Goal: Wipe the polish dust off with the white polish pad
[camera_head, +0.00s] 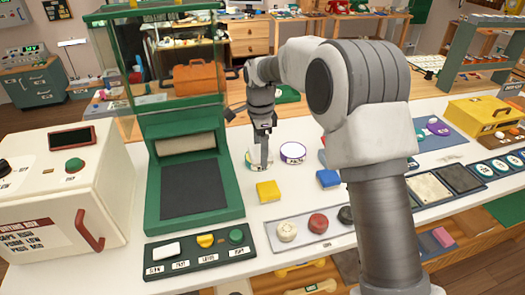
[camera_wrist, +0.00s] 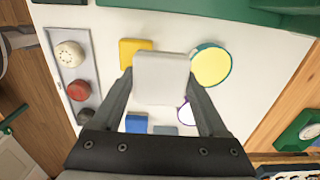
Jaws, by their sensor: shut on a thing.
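The white polish pad (camera_wrist: 161,76) is a pale block between the two fingertips of my gripper (camera_wrist: 161,92) in the wrist view. The gripper is shut on it. In the camera_head view my gripper (camera_head: 264,158) points down over the white table, beside a round tin (camera_head: 252,166) with a coloured rim that it partly hides. The pad is hard to make out in the camera_head view. I cannot make out any polish dust.
A purple-rimmed tin (camera_head: 292,152), a yellow block (camera_head: 268,191) and a blue block (camera_head: 328,178) stand near my gripper. A tray (camera_head: 315,234) with round knobs lies in front. A green-framed machine (camera_head: 153,205) stands left. White tabletop is clear between them.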

